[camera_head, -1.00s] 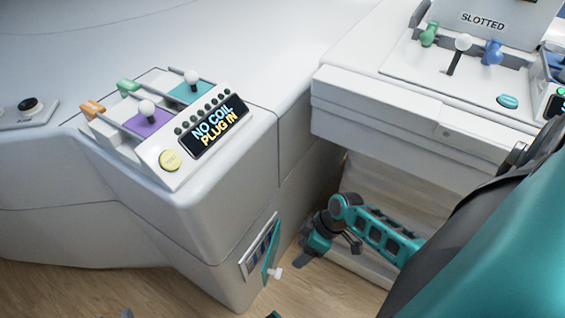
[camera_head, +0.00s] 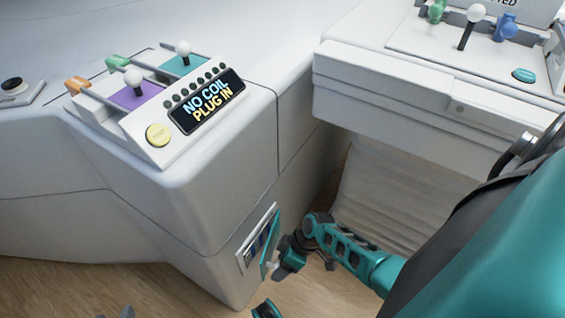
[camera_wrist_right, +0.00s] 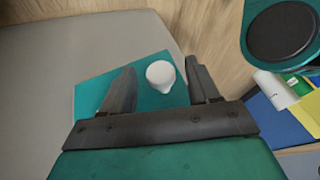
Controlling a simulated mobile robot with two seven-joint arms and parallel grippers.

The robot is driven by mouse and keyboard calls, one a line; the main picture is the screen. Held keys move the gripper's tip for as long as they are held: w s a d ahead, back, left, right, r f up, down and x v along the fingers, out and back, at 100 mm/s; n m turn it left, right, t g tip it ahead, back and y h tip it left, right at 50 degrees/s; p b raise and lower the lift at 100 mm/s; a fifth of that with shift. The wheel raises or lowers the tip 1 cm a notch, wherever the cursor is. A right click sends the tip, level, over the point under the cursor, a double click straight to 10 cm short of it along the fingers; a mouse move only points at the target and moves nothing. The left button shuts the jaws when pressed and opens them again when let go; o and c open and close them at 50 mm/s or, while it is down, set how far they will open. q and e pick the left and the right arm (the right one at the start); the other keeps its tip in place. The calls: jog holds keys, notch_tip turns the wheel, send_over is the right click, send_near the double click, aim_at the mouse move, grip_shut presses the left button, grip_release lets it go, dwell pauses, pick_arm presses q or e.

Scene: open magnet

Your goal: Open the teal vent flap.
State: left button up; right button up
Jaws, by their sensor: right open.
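The teal vent flap (camera_head: 269,242) is on the lower side of the white console, at the vent's right edge. It stands away from the dark slats (camera_head: 254,246), which show beside it. My right gripper (camera_head: 275,267) is at the flap's lower part, by its white knob. In the right wrist view the flap (camera_wrist_right: 92,98) lies beyond my open right gripper (camera_wrist_right: 161,68). The white knob (camera_wrist_right: 161,75) is between the two fingers, with a gap to the right finger. Contact with the left finger cannot be told.
The white console (camera_head: 190,205) carries a panel with sliders and a "NO COIL PLUG IN" display (camera_head: 207,101). An overhanging white bench (camera_head: 400,115) stands at the right, above my right forearm. Wooden floor (camera_head: 190,290) is open below.

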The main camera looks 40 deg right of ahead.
grip_shut()
dwell(0.5)
